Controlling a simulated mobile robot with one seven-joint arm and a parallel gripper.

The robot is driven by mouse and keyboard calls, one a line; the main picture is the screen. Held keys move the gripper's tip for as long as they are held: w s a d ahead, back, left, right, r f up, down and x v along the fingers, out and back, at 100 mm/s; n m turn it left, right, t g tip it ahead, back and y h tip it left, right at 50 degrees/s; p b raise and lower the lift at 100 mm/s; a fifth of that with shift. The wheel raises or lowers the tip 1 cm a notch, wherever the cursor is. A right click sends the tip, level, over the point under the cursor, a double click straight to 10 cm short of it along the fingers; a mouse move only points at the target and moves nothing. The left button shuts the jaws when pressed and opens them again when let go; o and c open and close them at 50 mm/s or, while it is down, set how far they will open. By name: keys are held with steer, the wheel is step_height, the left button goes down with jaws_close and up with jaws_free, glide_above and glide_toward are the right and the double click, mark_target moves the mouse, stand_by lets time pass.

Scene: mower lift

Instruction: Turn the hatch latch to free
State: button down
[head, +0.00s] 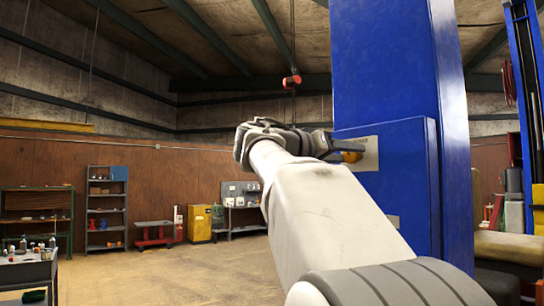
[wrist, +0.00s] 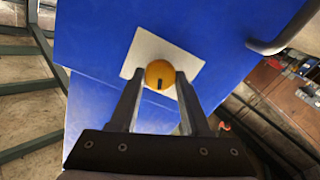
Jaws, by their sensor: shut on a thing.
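The dark mark points toward the lower edge of the wrist view. In the head view the yellow knob (head: 351,157) shows just past my fingers (head: 335,149), and the plate (head: 368,150) shows beside it. My forearm and wrist hide part of the panel's left side.
The blue lift column (head: 385,65) rises behind the hatch box (head: 405,185). A grey handle (wrist: 280,38) stands out at the upper right of the wrist view. Shelves (head: 106,205) and a yellow cabinet (head: 200,223) stand far back left. The floor between is open.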

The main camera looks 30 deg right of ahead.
steer(key=n+p, duration=0.2)
steer(key=n, duration=1.1)
steer(key=shift+w+f, duration=0.1)
steer(key=shift+n+p, duration=0.3)
steer(key=shift+n, duration=0.1)
steer(key=shift+c, duration=2)
jaws_free()
steer(key=s+a+b, duration=0.1)
steer(key=a+b, duration=0.1)
steer(key=a, duration=1.5)
steer(key=shift+s+a+b, duration=0.25)
steer(key=shift+b, duration=0.15)
steer(key=shift+f, duration=0.1)
